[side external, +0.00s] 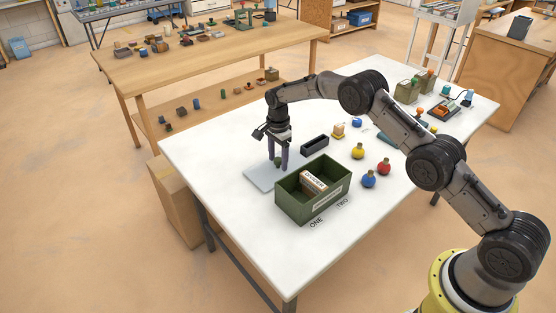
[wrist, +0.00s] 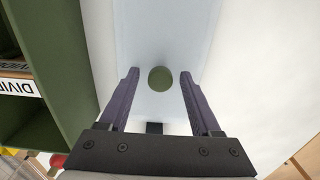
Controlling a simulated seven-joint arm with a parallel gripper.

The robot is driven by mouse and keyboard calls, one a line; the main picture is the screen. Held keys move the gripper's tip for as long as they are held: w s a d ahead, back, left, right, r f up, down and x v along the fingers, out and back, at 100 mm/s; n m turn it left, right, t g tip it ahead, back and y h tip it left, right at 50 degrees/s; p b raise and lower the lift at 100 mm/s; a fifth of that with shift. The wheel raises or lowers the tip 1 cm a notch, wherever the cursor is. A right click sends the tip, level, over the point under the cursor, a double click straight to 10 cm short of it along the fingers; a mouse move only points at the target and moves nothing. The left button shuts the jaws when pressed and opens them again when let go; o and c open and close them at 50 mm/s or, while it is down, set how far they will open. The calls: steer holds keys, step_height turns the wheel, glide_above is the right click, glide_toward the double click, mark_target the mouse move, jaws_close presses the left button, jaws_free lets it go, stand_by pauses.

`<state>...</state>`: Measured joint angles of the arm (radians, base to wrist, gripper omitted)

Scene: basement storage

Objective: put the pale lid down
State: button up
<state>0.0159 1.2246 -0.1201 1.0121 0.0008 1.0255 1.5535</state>
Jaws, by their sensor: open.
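The pale lid (side external: 259,181) is a flat, light blue-grey panel with a round dark green knob (wrist: 160,78). It appears to lie flat on the white table, just behind and left of the green box (side external: 290,205) in the side view; part of its near edge is hidden by the box. My gripper (side external: 277,164) points down over the lid. Its two purple fingers stand open on either side of the knob, with a gap on both sides in the wrist view (wrist: 160,76). Nothing is held.
The green box is open-topped and holds a labelled block (side external: 314,182). A small black tray (side external: 314,145) stands behind it. Yellow (side external: 358,151), red (side external: 384,167) and blue (side external: 369,179) round-bodied items stand to the right. The table's front is clear apart from printed words.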

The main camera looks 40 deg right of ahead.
step_height(320, 180, up, 12)
steer(key=shift+f, duration=0.15)
step_height(320, 180, up, 12)
steer(key=n+t, duration=0.1)
steer(key=n, duration=0.3)
glide_above(278, 159)
steer(key=s, duration=0.6)
steer(key=s+r+n+t, duration=0.2)
steer(key=s+r+n, duration=0.2)
steer(key=s+r, duration=0.65)
steer(key=s+f+n+t, duration=0.1)
steer(key=s+n, duration=0.4)
steer(key=s, duration=0.9)
steer(key=s+f+n+t, duration=0.1)
steer(key=s+f+n, duration=0.2)
steer(key=s, duration=1.1)
steer(key=shift+s+a+f+n+t, duration=0.25)
steer(key=shift+a+n, duration=0.2)
steer(key=shift+n, duration=0.55)
